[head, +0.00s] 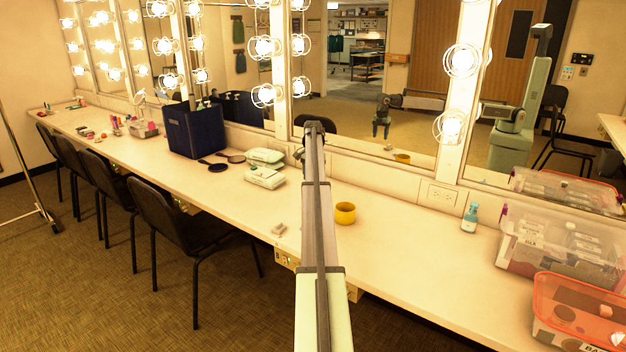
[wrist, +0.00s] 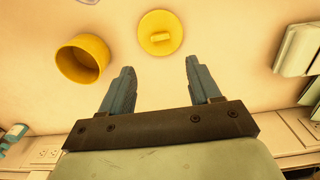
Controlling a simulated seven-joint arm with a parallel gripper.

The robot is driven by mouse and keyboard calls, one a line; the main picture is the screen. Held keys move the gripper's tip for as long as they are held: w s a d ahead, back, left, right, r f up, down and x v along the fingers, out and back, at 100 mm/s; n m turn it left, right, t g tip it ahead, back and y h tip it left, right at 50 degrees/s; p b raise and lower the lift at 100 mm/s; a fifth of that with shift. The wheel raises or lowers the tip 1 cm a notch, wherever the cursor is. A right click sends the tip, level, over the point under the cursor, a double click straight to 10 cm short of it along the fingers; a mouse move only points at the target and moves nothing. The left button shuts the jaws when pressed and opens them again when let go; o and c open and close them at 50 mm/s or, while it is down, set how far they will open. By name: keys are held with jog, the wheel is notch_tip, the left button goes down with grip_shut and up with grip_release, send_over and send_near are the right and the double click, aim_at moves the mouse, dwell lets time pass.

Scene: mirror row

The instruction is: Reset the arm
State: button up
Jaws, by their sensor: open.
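My gripper (wrist: 156,66) is open in the wrist view, with its two blue-grey fingers apart and nothing between them. A round yellow lid with a raised grip (wrist: 160,33) lies on the counter just beyond the fingertips, apart from them. A yellow cup (wrist: 82,60) stands to its left in the wrist view. In the head view the cup (head: 345,214) stands on the counter just right of my arm. My arm (head: 318,220) reaches out over the counter and hides the lid. The gripper itself cannot be made out directly there; part of my arm shows reflected in the mirror (head: 400,130).
Wipe packs (head: 265,178), a hairbrush and hand mirror (head: 218,167), and a dark blue box (head: 195,130) stand left of my arm. A blue bottle (head: 469,218), a clear bin (head: 560,250) and an orange-lidded bin (head: 580,312) stand right. Chairs (head: 190,225) line the counter's front.

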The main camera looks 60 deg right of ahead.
dwell(0.4)
